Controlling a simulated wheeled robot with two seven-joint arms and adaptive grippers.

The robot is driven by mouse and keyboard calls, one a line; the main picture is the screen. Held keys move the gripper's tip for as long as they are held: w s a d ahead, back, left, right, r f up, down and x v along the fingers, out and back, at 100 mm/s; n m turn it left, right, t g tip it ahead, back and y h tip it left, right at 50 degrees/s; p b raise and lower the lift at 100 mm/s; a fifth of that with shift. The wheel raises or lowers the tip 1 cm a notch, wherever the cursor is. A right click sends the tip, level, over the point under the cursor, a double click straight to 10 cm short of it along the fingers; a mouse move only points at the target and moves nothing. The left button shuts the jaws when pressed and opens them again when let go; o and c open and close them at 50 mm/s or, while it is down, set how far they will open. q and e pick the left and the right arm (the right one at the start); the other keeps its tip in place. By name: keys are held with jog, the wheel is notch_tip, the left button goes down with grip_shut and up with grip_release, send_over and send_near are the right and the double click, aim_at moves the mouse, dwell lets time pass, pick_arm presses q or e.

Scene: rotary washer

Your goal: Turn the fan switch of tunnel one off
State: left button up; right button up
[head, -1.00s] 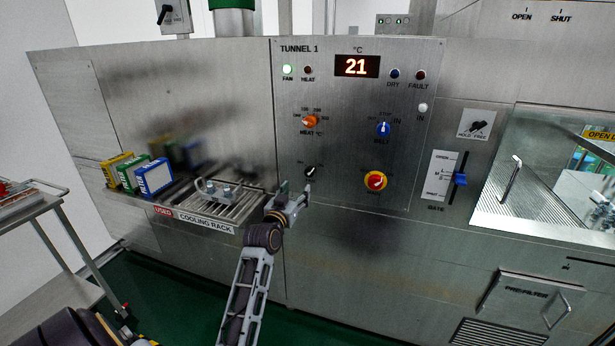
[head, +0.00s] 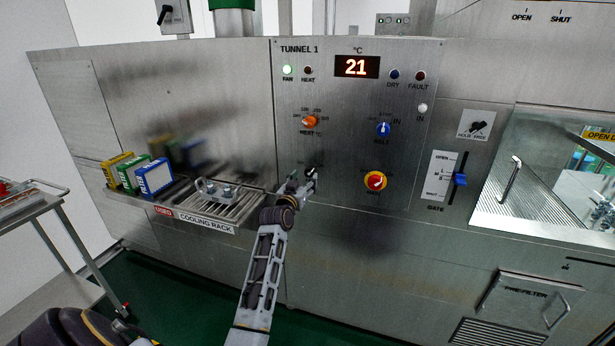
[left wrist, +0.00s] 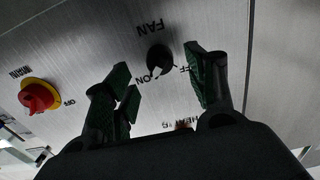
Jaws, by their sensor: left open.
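The black fan switch (head: 311,172) is a small knob low on the Tunnel 1 panel (head: 345,220). In the left wrist view the knob (left wrist: 159,58) sits beneath the FAN label, with ON and OFF printed beside it. Which mark its pointer is on is too small to tell. The green fan lamp (head: 287,69) is lit. My left gripper (head: 306,181) is at the knob, partly covering it. In the left wrist view its fingers (left wrist: 160,66) are apart, one on each side of the knob; I see no clear contact. My right gripper is not in view.
The orange heat knob (head: 310,121) is above, the blue belt knob (head: 383,129) upper right, and the red-and-yellow main switch (head: 375,181) to the right.

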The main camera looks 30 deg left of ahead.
aim_at(308, 175)
pick_arm(q)
jog(key=shift+x, duration=2.05)
jog(key=c, duration=1.1)
